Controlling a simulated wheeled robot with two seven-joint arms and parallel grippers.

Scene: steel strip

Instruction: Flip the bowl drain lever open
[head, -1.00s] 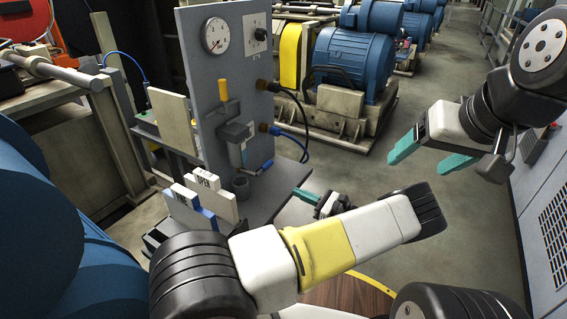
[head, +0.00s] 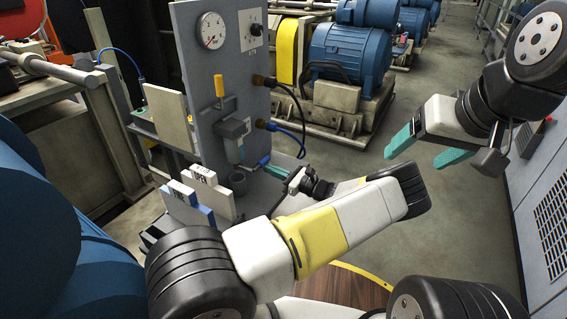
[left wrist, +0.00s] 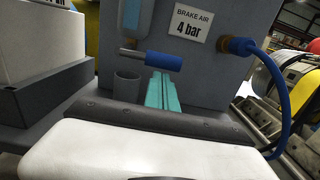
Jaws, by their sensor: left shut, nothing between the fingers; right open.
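The bowl drain lever has a blue grip (left wrist: 163,60) on a short grey rod and lies roughly level in the left wrist view. In the head view the lever (head: 262,160) shows low on the grey panel, below the filter bowl (head: 238,152). My left gripper (head: 268,168) is shut and empty, its teal fingertips right by the lever. In the left wrist view the fingers (left wrist: 160,82) reach up to the grip's lower edge. I cannot tell whether they touch. My right gripper (head: 413,159) is open and empty, away at the right.
A grey cup (left wrist: 127,86) stands left of the fingers. A blue hose (head: 290,129) loops from the panel (head: 190,60) on the right. Tags reading OPEN (head: 201,179) and FINE stand at the shelf's front left.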

